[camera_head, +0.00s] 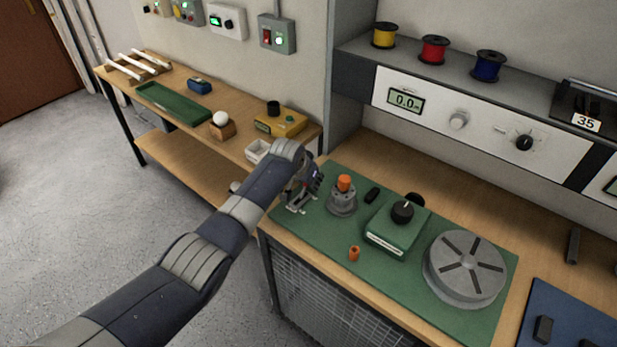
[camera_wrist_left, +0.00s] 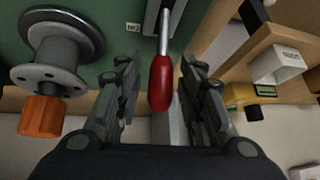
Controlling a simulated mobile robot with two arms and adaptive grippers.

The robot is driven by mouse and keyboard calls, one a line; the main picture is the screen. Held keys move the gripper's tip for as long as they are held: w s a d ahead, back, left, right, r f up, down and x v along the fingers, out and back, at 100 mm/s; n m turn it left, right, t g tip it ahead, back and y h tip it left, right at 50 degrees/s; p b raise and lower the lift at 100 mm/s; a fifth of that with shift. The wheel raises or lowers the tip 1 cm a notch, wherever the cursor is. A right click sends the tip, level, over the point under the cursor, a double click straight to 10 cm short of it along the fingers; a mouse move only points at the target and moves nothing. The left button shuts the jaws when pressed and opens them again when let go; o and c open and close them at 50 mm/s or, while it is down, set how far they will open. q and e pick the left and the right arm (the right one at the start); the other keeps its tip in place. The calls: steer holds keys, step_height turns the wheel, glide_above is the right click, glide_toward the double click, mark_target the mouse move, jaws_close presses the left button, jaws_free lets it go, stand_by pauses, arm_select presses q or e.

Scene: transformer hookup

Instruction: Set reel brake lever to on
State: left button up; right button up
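The reel brake lever has a red handle (camera_wrist_left: 161,82) on a metal rod, which rises from a slotted grey base (camera_wrist_left: 152,20) on the green board (camera_head: 322,245). In the left wrist view, my left gripper (camera_wrist_left: 160,85) is open, with one finger on each side of the red handle and gaps visible between. In the head view my left gripper (camera_head: 303,190) is at the board's left end and hides most of the lever. A small label (camera_wrist_left: 133,27) is beside the base; its text is too small to read surely. My right gripper is not in view.
A grey spool with an orange top (camera_head: 344,186) stands close to my left gripper. A green box with a black knob (camera_head: 402,212) and a grey slotted disc (camera_head: 466,267) are farther right. A white bin (camera_head: 258,151) and yellow box (camera_head: 281,122) lie behind on the side bench.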

arm_select(q)
steer(key=shift+r, duration=0.1)
steer(key=shift+v, duration=0.9)
steer(key=v, duration=1)
steer(key=shift+s, duration=0.15)
